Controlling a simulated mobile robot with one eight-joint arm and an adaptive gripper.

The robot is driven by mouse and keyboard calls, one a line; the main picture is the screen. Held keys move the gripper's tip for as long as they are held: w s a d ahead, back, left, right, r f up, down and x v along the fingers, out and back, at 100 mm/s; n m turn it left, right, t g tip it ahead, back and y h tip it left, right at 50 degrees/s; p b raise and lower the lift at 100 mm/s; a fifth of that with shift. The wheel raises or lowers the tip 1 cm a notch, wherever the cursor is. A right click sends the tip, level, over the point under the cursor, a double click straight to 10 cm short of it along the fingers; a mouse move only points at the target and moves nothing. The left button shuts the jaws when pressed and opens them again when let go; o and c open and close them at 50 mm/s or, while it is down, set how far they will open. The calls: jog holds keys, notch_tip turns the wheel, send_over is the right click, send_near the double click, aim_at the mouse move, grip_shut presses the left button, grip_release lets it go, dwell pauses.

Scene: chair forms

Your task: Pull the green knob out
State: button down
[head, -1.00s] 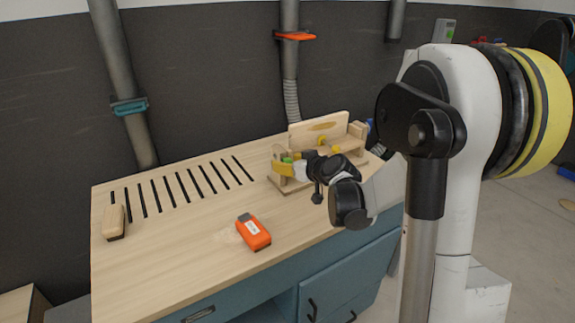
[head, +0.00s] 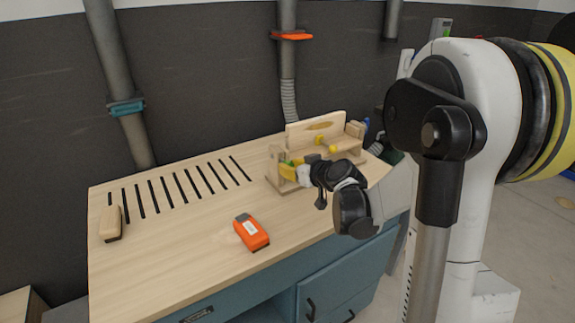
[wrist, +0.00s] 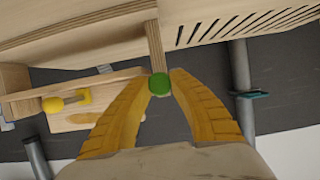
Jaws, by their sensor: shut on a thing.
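The green knob (wrist: 159,83) is a small rounded piece between the tips of my gripper's two yellow fingers in the wrist view. My gripper (wrist: 162,80) is shut on it. In the head view my gripper (head: 286,169) is at the left end of the wooden fixture (head: 316,136) on the workbench. The knob is mostly hidden there by the fingers. A wooden upright stands right behind the knob in the wrist view. I cannot tell how far the knob sits out from it.
A yellow knob (wrist: 54,104) is on the fixture beside my fingers. An orange tool (head: 251,232) lies on the workbench (head: 180,260); a wooden-backed block (head: 111,223) is at its left. The slotted area and the bench middle are otherwise clear.

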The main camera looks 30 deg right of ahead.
jog(key=c, duration=1.1)
grip_release()
jog(key=a+v, duration=0.1)
jog(key=v, duration=1.1)
jog(key=shift+d, duration=0.45)
jog(key=shift+s, duration=0.1)
jog(key=shift+a, duration=0.1)
